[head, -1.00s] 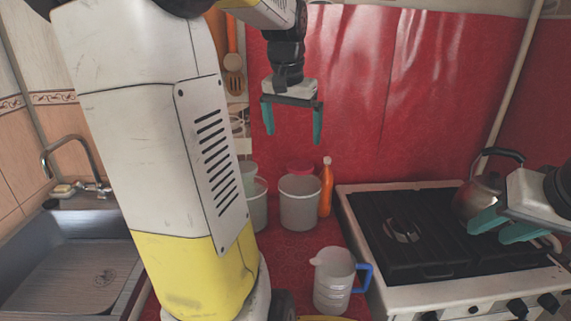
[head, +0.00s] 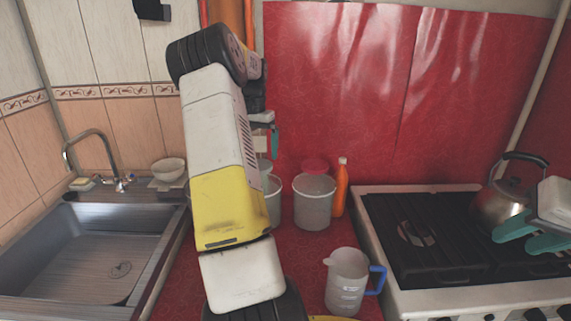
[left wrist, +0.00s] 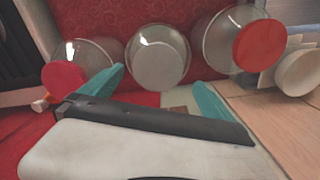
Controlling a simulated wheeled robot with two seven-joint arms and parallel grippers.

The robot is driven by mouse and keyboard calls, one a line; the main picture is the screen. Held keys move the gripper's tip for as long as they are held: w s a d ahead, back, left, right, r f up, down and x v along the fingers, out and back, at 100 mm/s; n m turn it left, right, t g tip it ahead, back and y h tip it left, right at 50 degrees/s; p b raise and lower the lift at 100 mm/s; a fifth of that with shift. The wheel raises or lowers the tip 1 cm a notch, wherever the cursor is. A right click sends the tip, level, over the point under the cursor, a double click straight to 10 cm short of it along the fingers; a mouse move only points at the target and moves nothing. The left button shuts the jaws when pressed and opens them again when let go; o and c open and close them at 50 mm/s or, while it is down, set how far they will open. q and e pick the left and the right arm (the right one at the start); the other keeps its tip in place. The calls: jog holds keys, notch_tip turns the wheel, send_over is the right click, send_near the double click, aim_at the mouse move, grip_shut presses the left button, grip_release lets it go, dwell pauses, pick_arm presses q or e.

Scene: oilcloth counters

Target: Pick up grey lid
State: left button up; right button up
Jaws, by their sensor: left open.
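The grey lid (left wrist: 158,62) sits on top of the middle clear jar in the left wrist view, between two red-lidded jars. In the head view a pale lid (head: 264,168), likely the same one, shows at the edge of my arm, with part of its jar (head: 273,203) below. My left gripper (left wrist: 158,78) is open and empty, its teal fingertips on either side of the lower edge of the grey lid in the picture. In the head view it is mostly hidden behind my arm, with one teal finger (head: 275,142) visible above the jars. My right gripper (head: 520,238) is open by the kettle.
A red-lidded jar (head: 313,203) and an orange bottle (head: 341,190) stand right of the pale lid. A measuring jug (head: 346,282) is nearer. The stove (head: 405,235) with a kettle (head: 500,202) is right; the sink (head: 105,260) and bowl (head: 168,169) are left.

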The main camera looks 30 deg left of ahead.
aim_at(265, 167)
pick_arm(q)
jog(key=f, duration=0.4)
jog(key=shift+d+f, duration=0.2)
jog(key=shift+c, duration=0.4)
jog(key=c, duration=1.2)
jog(key=shift+r, duration=0.15)
